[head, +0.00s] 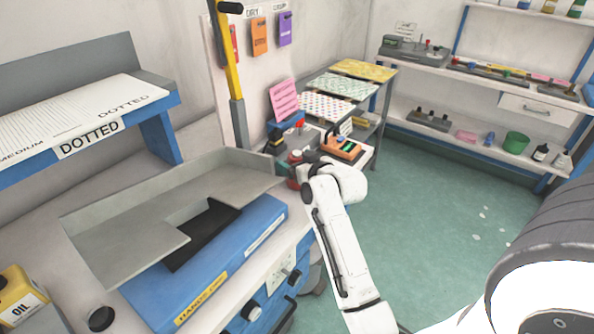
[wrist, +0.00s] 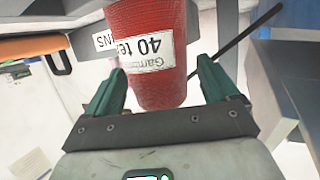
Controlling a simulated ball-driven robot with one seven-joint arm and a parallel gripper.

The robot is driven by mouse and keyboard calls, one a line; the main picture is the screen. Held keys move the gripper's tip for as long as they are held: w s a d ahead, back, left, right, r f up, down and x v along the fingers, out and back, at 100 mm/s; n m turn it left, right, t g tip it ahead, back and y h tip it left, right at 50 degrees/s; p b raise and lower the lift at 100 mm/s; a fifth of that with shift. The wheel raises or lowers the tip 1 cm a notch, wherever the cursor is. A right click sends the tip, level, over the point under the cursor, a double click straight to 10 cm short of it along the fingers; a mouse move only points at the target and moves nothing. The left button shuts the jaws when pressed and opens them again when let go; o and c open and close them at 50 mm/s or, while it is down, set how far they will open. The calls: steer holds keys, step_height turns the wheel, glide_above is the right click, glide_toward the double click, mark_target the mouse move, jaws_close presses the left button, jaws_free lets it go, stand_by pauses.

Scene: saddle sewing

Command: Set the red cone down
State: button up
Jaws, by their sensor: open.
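The red cone (wrist: 150,85), a ribbed red thread cone with a white label reading "40", stands large in the wrist view between my gripper's two green fingertips. My gripper (wrist: 161,68) is open, with a finger on either side of the cone and a visible gap on the right side. In the head view my gripper (head: 303,161) is low over the far end of the white bench, beside small items. The cone is mostly hidden there by my arm, and its base contact is hard to tell.
An orange device (head: 341,147) sits just right of my gripper. A blue machine bed (head: 240,245) with a grey tray (head: 110,235) lies to the left. A yellow-and-grey post (head: 236,100) rises behind. Shelves (head: 480,75) stand along the right wall; the green floor (head: 430,210) is clear.

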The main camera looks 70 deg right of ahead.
steer(key=c, duration=1.3)
steer(key=shift+o, duration=0.2)
steer(key=shift+r, duration=0.1)
